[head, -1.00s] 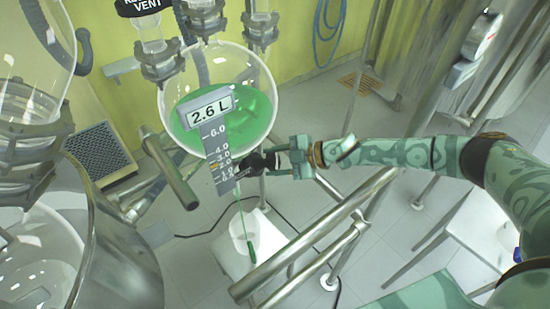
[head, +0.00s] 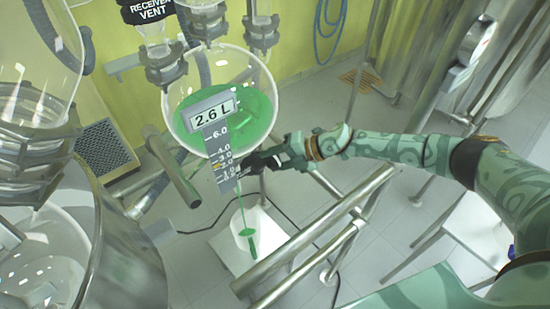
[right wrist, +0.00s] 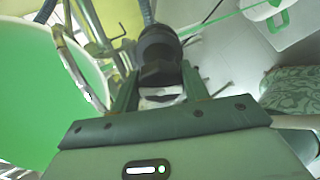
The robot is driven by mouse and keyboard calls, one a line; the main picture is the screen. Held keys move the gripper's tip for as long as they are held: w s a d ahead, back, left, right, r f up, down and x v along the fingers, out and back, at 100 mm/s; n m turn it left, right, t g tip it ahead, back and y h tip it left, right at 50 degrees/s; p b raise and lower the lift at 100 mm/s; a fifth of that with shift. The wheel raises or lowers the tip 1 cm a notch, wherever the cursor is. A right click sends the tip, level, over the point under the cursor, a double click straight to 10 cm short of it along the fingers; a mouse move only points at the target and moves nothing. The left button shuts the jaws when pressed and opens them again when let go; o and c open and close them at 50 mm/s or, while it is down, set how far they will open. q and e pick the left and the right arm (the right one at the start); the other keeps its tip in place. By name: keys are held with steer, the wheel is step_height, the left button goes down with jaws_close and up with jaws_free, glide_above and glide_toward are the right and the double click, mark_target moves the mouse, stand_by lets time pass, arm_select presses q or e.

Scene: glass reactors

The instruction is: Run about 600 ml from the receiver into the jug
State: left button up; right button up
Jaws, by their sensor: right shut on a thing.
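The receiver (head: 255,66) is a round glass vessel holding green liquid, and its display (head: 212,114) reads 2.6 L. A scale strip hangs below the display. A thin green stream (head: 241,207) runs down from under the receiver into the white, translucent jug (head: 237,226). Green shows inside the jug, and a darker green strip, apparently its handle, is on its side. My right gripper (head: 258,161) is shut on the black valve handle (right wrist: 158,45) under the receiver. The jug shows partly in the right wrist view (right wrist: 262,10). My left gripper is out of view.
The jug stands on a white platform (head: 228,255). Steel rails (head: 320,235) cross in front, right of the jug. A large steel-jacketed glass reactor (head: 125,250) fills the left. A steel tank with a gauge (head: 476,40) stands at right. A cable lies on the floor.

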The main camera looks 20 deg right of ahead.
steer(key=shift+n, duration=1.3)
steer(key=shift+f, duration=0.1)
steer(key=o, duration=1)
